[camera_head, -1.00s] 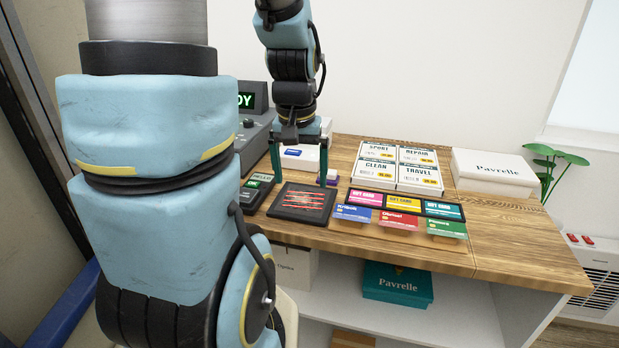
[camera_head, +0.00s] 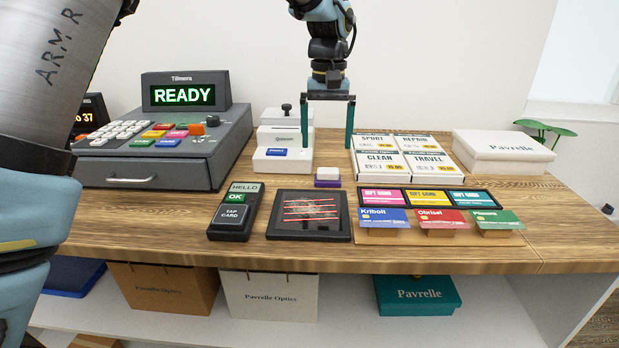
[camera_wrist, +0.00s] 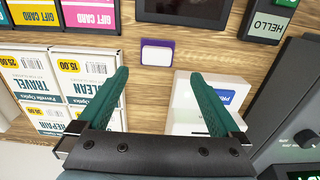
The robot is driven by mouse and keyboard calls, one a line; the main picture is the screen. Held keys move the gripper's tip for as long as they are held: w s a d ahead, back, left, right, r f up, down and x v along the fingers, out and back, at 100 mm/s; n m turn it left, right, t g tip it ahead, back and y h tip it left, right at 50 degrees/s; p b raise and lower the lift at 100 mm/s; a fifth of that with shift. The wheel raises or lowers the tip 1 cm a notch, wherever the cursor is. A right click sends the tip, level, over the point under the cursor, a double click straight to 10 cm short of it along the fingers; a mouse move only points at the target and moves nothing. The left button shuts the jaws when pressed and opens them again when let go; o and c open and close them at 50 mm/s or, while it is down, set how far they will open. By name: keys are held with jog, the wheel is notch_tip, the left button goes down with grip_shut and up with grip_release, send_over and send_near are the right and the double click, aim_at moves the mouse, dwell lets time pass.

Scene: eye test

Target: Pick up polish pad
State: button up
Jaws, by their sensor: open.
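The polish pad seems to be the small block with a white top and purple base (camera_head: 327,177). It rests on the wooden counter, just behind the dark tablet and in front of the white press-like device. My gripper (camera_head: 328,146) is open and empty, fingers pointing down, above and apart from the pad. In the wrist view the pad (camera_wrist: 157,55) lies between and just beyond the two teal fingertips (camera_wrist: 160,76), fully visible.
The white device (camera_head: 284,150) stands left of the pad. The tablet (camera_head: 309,215) and card reader (camera_head: 234,212) lie in front. Boxed kits (camera_head: 400,155) and a gift card tray (camera_head: 427,199) are at the right. A cash register (camera_head: 160,160) stands far left.

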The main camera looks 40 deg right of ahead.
aim_at(328, 170)
notch_tip(328, 170, down, 3)
jog(key=shift+s+d+f+p, duration=0.15)
jog(key=shift+f+p, duration=0.4)
jog(key=shift+f, duration=0.8)
jog(key=shift+s+f+p, duration=0.15)
jog(key=shift+f+p, duration=0.35)
jog(key=shift+f, duration=0.8)
jog(key=shift+c, duration=0.4)
jog(key=c, duration=1.2)
jog(key=shift+o, duration=0.2)
notch_tip(328, 170, up, 18)
jog(key=b, duration=0.2)
